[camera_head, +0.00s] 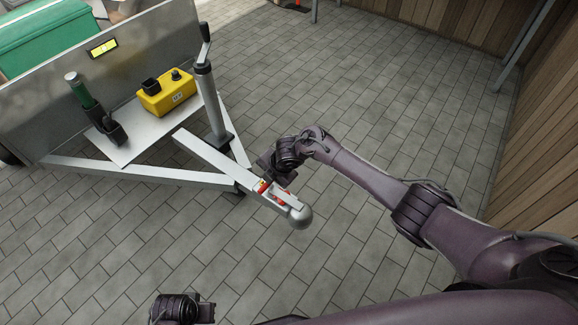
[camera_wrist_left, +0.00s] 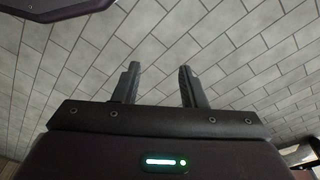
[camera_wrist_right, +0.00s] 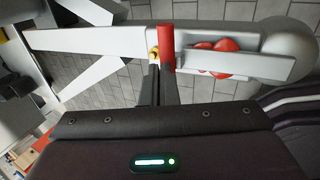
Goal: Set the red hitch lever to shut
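The trailer's hitch coupling (camera_head: 298,217) ends in a grey ball-shaped head at the front of the drawbar. Its red hitch lever (camera_wrist_right: 167,47) stands across the coupling in the right wrist view. Red parts (camera_wrist_right: 222,58) show inside the coupling's slot, with a small yellow part (camera_wrist_right: 153,53) beside the lever. My right gripper (camera_wrist_right: 159,72) has its fingers close together, with the tips right at the lever's near end. No part of the lever is clearly seen between them, and contact is hard to tell. My left gripper (camera_wrist_left: 158,75) is open and empty above the paving.
The trailer's A-frame (camera_head: 140,175) carries a jack post (camera_head: 210,100), a yellow box (camera_head: 166,93) and a dark holder with a green-handled lever (camera_head: 88,100). The grey front panel (camera_head: 130,50) rises behind.

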